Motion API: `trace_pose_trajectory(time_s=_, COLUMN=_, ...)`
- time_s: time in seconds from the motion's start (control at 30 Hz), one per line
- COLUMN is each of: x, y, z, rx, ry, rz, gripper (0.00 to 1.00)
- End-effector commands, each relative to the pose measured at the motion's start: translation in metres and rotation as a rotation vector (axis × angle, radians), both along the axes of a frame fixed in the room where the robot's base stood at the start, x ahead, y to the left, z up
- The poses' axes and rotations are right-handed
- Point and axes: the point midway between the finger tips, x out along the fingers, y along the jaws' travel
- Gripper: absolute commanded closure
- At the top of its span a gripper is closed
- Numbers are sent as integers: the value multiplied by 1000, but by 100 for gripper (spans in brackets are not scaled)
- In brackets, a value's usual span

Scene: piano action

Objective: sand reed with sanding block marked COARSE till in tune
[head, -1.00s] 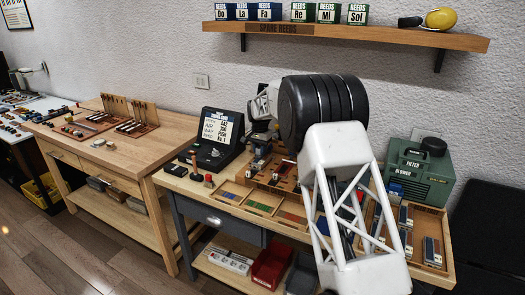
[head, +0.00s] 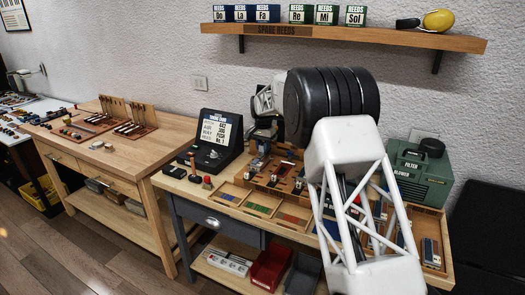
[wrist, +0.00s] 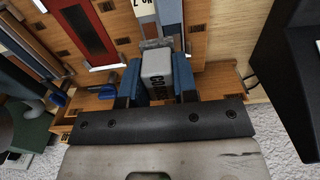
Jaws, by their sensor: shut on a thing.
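My gripper (wrist: 157,92) has blue fingers and is shut on a grey sanding block (wrist: 155,72) in the wrist view. In the head view my gripper (head: 265,128) is partly behind my arm, above the wooden action board (head: 270,170). A tuner (head: 217,140) with a lit screen stands left of it; its small text is not clearly readable.
A green blower box (head: 420,175) stands at the bench's right. A wooden tray (head: 435,225) with several blocks lies before it. A compartment tray (head: 262,200) lies at the front. A shelf (head: 340,38) with reed boxes hangs above. The left workbench (head: 85,133) has free room.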

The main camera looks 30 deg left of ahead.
Motion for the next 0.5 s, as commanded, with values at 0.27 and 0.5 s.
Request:
trace_pose_trajectory(time_s=0.27, x=0, y=0, z=20, rx=2, ry=-2, rz=0, gripper=99)
trace_pose_trajectory(time_s=0.5, x=1, y=0, z=35, rx=3, ry=-4, rz=0, gripper=99)
